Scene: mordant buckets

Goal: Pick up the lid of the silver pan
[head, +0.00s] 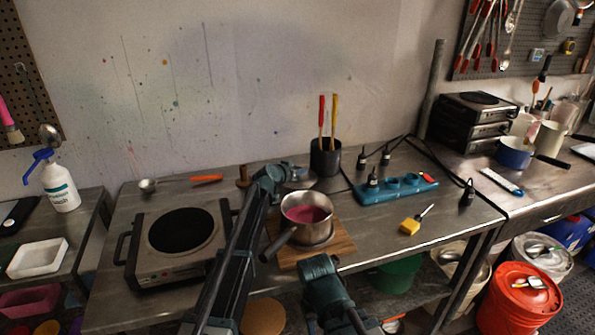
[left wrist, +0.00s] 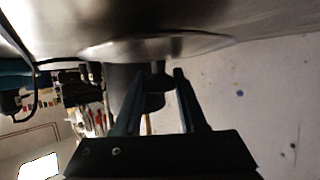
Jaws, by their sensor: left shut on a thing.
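The silver pan (head: 307,209) stands uncovered on a wooden board, with dark pink liquid inside and its dark handle toward the lower left. Its metal lid (head: 299,184) lies behind it, partly hidden by my left gripper (head: 287,173). In the left wrist view the lid (left wrist: 160,45) is a shiny disc close to the metal tabletop; I cannot tell if it touches. My left gripper (left wrist: 160,78) is shut on the lid's dark knob. My right arm's end shows in front of the board, but its fingertips are hidden.
A hot plate (head: 160,262) stands at the left. A dark cup (head: 325,158) with red and yellow handles stands behind the lid. The wooden board (head: 285,255) bears the pan.

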